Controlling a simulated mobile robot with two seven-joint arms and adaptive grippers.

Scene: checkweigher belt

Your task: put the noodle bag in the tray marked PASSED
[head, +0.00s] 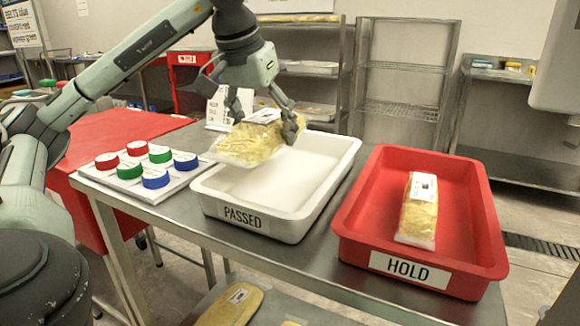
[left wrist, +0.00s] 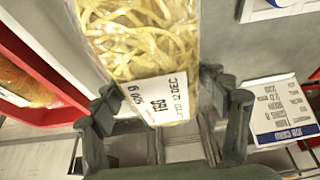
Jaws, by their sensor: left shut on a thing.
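The noodle bag (head: 248,146) is a clear bag of yellow noodles with a white label. My left gripper (head: 266,120) is shut on it and holds it over the back left part of the white PASSED tray (head: 297,218). The bag looks to be above the tray's left rim; the exact height is hard to judge. In the left wrist view the bag (left wrist: 140,42) sits between the two fingers (left wrist: 168,98), its printed label end towards the palm. The part of the PASSED tray that shows is empty. My right gripper is not in view.
A red HOLD tray (head: 354,222) with another noodle bag (head: 418,210) in it stands to the right. A white board with several red, green and blue capped jars (head: 130,170) lies to the left. A small printed sign (head: 217,112) stands behind. Racks stand further back.

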